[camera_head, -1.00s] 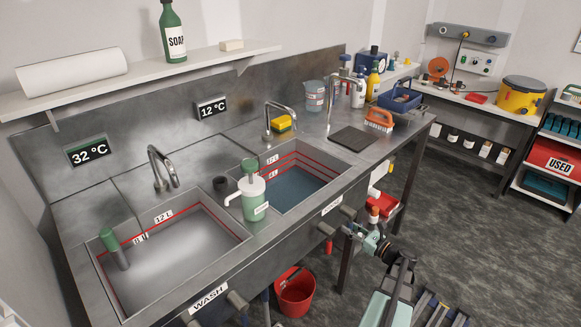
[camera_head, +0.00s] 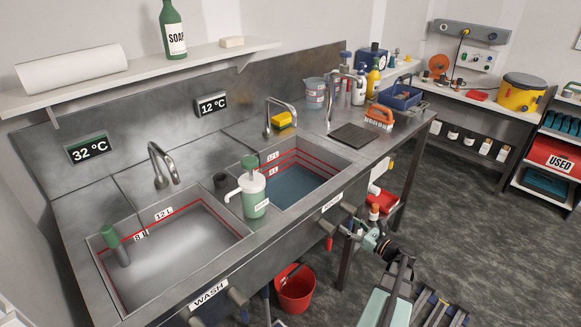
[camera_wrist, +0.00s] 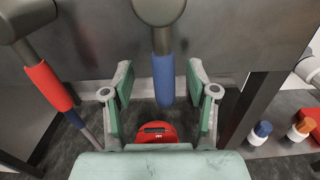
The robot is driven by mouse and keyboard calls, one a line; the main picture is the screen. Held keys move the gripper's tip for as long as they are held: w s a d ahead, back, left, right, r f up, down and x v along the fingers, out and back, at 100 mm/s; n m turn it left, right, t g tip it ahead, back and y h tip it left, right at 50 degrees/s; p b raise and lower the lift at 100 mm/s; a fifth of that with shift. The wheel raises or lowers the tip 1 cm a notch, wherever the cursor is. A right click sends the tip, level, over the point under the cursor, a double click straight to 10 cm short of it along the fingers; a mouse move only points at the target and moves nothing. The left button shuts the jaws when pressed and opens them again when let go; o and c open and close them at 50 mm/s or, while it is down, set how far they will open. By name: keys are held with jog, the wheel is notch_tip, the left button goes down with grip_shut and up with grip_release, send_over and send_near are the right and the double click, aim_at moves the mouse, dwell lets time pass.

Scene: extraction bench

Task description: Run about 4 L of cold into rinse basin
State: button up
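The rinse basin (camera_head: 335,160) is the right-hand sink, with red level lines and a dark blue surface low inside. No stream shows from its spout (camera_head: 280,108). A display (camera_head: 211,106) above reads 12 °C. My gripper (camera_head: 358,229) is at the bench front below the rinse label (camera_head: 332,203). In the wrist view my gripper (camera_wrist: 160,82) is open around a blue lever handle (camera_wrist: 164,80), with visible gaps on both sides. A red lever handle (camera_wrist: 48,86) is left of the fingers; it also shows in the head view (camera_head: 329,243).
The wash basin (camera_head: 228,228) is on the left, under a 32 °C display (camera_head: 88,148). A pump bottle (camera_head: 255,193) stands between the basins. A red bucket (camera_head: 295,288) is on the floor. A table leg (camera_wrist: 243,107) and bottles (camera_wrist: 260,132) are right of my gripper.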

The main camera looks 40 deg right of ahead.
jog(key=shift+s, duration=0.1)
jog(key=s+d, duration=0.1)
jog(key=s, duration=0.6)
jog(key=shift+s+d, duration=0.15)
jog(key=shift+s, duration=0.25)
jog(key=s+a+f+n+g+y, duration=0.2)
jog(key=a+f+n+g+y, duration=0.2)
jog(key=a+f+n+g, duration=1.45)
jog(key=s+a+f+n+g+h, duration=0.2)
jog(key=s+a+n, duration=0.3)
jog(key=a, duration=0.5)
jog(key=s+a+f+n+g+h, duration=0.2)
jog(key=s+a+f+n, duration=0.3)
jog(key=a, duration=0.5)
jog(key=s+a+f+n+g+h, duration=0.2)
jog(key=s+a+n, duration=0.4)
jog(key=a, duration=0.4)
jog(key=shift+a+f+h, duration=0.35)
jog(key=shift+f+h, duration=0.05)
jog(key=shift+f, duration=0.3)
